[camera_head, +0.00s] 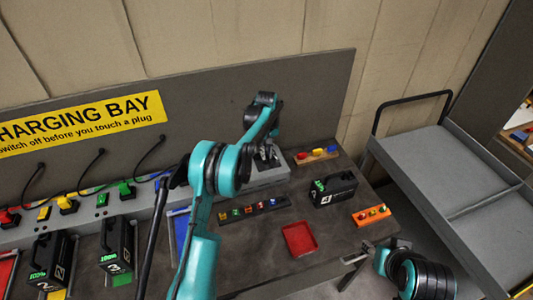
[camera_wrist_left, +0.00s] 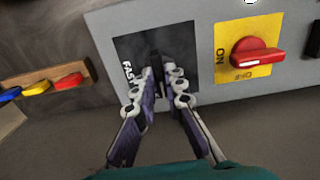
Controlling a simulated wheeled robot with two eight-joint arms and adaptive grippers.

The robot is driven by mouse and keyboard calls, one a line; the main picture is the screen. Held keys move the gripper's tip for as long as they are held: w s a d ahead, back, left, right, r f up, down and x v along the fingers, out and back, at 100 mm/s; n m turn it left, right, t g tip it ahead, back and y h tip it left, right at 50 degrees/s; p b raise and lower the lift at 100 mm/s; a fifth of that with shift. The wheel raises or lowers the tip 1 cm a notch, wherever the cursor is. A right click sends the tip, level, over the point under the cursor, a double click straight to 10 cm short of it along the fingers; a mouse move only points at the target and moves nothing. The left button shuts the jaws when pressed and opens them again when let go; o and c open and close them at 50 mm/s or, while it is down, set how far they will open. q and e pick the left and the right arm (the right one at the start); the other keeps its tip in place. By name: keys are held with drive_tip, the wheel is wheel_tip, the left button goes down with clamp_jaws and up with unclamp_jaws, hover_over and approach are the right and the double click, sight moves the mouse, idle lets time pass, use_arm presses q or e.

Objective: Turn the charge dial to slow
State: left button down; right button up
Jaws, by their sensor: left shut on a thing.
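The charge dial (camera_wrist_left: 154,62) is a dark knob on a black plate (camera_wrist_left: 125,48) marked FAST in the left wrist view. My left gripper (camera_wrist_left: 164,78) is shut on the dial, and its fingers hide much of it. The pointer's exact direction and any slow mark are hidden. In the head view my left gripper (camera_head: 266,157) is at the grey control box (camera_head: 262,179) by the back board. My right arm is at the lower right of the head view, and its gripper (camera_head: 388,252) shows only in part, away from the dial.
A red rotary switch (camera_wrist_left: 258,57) on a yellow ON/OFF plate sits beside the dial. On the bench are a black pack marked 4 (camera_head: 333,190), a red tray (camera_head: 299,240) and a strip of coloured knobs (camera_head: 254,209). A grey cart (camera_head: 440,165) stands at the right.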

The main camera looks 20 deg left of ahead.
use_arm(q)
drive_tip(key=c, duration=1.6)
unclamp_jaws()
drive_tip(key=shift+r, duration=0.1)
wheel_tip(320, 180, up, 12)
drive_tip(key=shift+f, duration=0.1)
